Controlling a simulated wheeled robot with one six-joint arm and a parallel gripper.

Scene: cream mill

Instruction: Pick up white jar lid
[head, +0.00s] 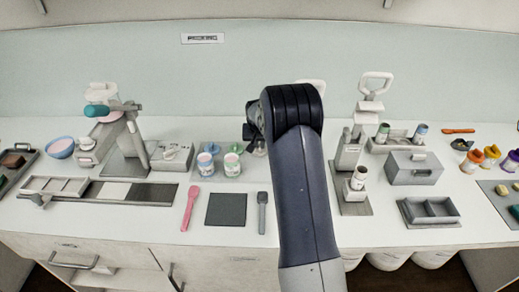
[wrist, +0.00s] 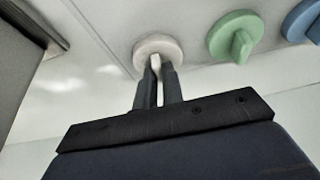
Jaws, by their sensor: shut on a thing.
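The white jar lid (wrist: 146,46) is a round pale disc with an upright knob, seen in the wrist view. My gripper (wrist: 157,70) has its two dark fingers closed on the knob of this lid. Whether the lid touches the counter or is lifted is hard to tell. In the head view my arm hides most of the gripper and I cannot make out the white lid there.
A green lid (wrist: 234,38) and a blue lid (wrist: 302,22) sit in a row beside the white one. In the head view, two cups (head: 206,164) stand left of my arm. A dark square mat (head: 226,209) lies in front, between a pink spatula (head: 190,206) and a grey one (head: 262,211).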

